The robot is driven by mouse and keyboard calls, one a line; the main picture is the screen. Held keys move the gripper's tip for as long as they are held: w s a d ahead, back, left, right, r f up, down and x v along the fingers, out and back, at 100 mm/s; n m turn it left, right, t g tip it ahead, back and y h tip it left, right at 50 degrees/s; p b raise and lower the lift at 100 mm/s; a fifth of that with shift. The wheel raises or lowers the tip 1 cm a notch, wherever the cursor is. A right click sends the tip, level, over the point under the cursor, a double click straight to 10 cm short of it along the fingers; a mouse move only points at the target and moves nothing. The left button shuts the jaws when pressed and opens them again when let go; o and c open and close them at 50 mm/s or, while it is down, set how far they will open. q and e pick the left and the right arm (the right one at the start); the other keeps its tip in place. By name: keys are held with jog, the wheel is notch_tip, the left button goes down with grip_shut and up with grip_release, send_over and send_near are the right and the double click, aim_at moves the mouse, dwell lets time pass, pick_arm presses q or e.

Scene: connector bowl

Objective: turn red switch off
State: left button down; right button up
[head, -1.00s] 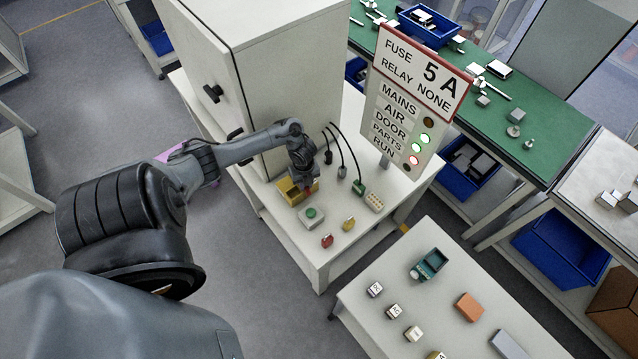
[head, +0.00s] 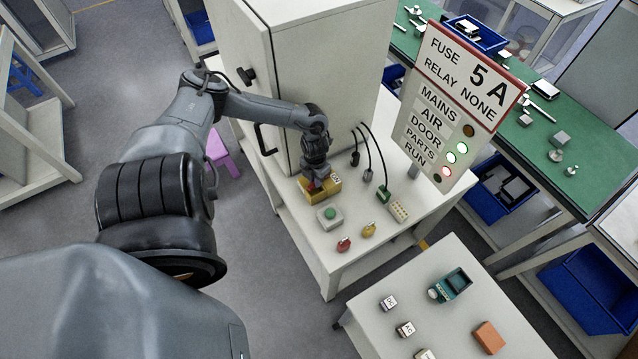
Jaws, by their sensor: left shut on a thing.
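A yellow box (head: 321,206) sits on the white bench in front of the tall cabinet. A small red switch (head: 312,187) shows on its top, mostly hidden by my left gripper. My left gripper (head: 315,184) points down onto the box and is shut on the red switch; its fingertips are small and partly hidden. Whether the switch has turned cannot be told. My right gripper is not in view.
A grey box with a green button (head: 330,215), a red padlock (head: 343,244) and a yellow padlock (head: 369,230) lie close by. A sign board (head: 458,90) with green and red lamps stands to the right. Several cables hang behind.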

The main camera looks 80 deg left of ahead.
pick_arm(q)
jog(key=m+b, duration=0.1)
jog(key=a+m+b, duration=0.1)
jog(key=shift+s+m, duration=0.25)
jog(key=shift+m, duration=0.15)
jog(key=shift+a+m+b, duration=0.2)
jog(key=shift+m+b, duration=0.1)
jog(key=shift+m, duration=0.1)
jog(key=shift+s, duration=0.1)
jog(key=c, duration=1)
grip_release()
jog(key=shift+c, duration=0.2)
jog(key=shift+a, duration=0.1)
jog(key=shift+r, duration=0.6)
notch_tip(320, 180, up, 10)
jog(key=p, duration=0.1)
jog(key=shift+f, duration=0.15)
